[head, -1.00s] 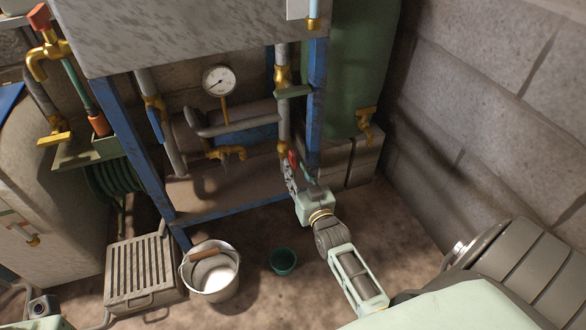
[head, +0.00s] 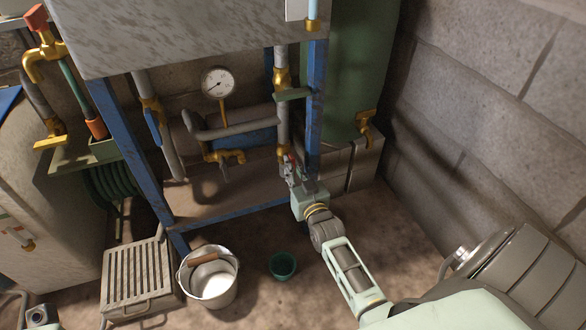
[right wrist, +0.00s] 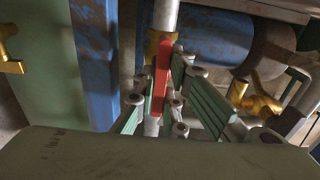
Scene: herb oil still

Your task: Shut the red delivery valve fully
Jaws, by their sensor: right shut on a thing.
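The red delivery valve has a red lever handle (head: 289,159) on a brass body at the lower end of a vertical grey pipe, beside the blue frame leg. My right gripper (head: 290,173) is at the lever, shut on it. In the right wrist view the red lever (right wrist: 162,75) stands upright between the green fingers of my right gripper (right wrist: 162,108), roughly in line with the pipe behind it. The fingers hide part of the valve in the head view, so its exact setting is hard to tell. My left gripper's fingers are not in view.
The blue frame leg (head: 314,125) stands close right of the valve. A pressure gauge (head: 217,83) and another brass valve (head: 229,156) are to its left. A metal bucket (head: 208,279) and a small green pot (head: 282,265) stand on the floor below.

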